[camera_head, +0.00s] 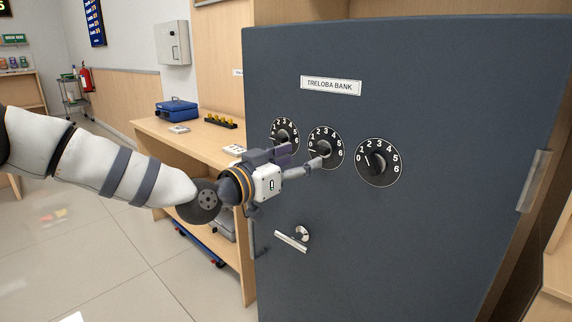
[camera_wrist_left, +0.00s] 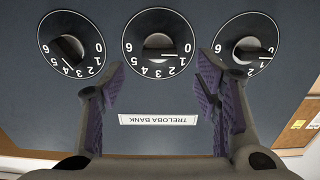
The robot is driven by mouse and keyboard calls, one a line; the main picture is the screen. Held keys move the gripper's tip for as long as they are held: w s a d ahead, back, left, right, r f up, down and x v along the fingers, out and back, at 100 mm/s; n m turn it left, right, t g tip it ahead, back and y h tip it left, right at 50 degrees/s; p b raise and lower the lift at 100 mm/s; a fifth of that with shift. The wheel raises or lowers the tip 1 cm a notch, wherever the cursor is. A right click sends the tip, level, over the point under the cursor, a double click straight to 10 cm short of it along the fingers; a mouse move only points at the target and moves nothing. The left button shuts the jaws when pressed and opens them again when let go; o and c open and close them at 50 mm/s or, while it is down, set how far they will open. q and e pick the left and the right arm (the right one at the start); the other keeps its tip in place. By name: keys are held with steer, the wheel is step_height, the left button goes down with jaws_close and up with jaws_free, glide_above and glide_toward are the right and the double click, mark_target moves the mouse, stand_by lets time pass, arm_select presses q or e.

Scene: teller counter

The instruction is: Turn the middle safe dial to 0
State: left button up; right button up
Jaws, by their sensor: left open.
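The middle safe dial (camera_head: 331,137) is a round black dial with white numbers 0 to 6 and a central knob, on the dark grey safe door (camera_head: 400,240). It appears upside down in the left wrist view (camera_wrist_left: 158,20), its white line near 0 and 1; I cannot tell the exact reading. My left gripper (camera_head: 303,158) is open in front of the dial, its lower finger overlapping the dial in the head view. In the left wrist view the purple-padded fingers (camera_wrist_left: 158,80) are spread to either side below the dial, with nothing between them. My right gripper is not in view.
The left dial (camera_head: 285,128) and right dial (camera_head: 378,160) flank the middle one closely. A handle (camera_head: 300,234) sits below the dials, and a TRELOBA BANK label (camera_head: 331,85) above. A wooden counter (camera_head: 160,130) with a blue box (camera_head: 177,109) stands behind left.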

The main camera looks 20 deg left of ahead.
arm_select(q)
steer(key=v, duration=0.6)
steer(key=shift+d, duration=0.1)
steer(key=s+d+f+n+g+p, duration=0.1)
steer(key=s+d+f+g, duration=0.15)
steer(key=s+f, duration=0.45)
steer(key=s+d+f+g+y, duration=0.1)
steer(key=s+d+f+g, duration=0.2)
steer(key=f, duration=0.7)
steer(key=s+d+f+n+g+p, duration=0.1)
steer(key=s+f+g, duration=0.35)
steer(key=f, duration=0.45)
steer(key=s+f+n+g+y, duration=0.15)
steer(key=s+f+g, duration=0.45)
steer(key=s, duration=1)
steer(key=s+a+f+g+y+p, duration=0.1)
steer(key=s+a+f+y, duration=0.1)
steer(key=s, duration=0.7)
steer(key=s+a+f+g+y, duration=0.1)
steer(key=s+a+f+g, duration=0.1)
steer(key=s, duration=0.8)
steer(key=shift+a+n+y+p, duration=0.35)
steer(key=shift+a, duration=0.45)
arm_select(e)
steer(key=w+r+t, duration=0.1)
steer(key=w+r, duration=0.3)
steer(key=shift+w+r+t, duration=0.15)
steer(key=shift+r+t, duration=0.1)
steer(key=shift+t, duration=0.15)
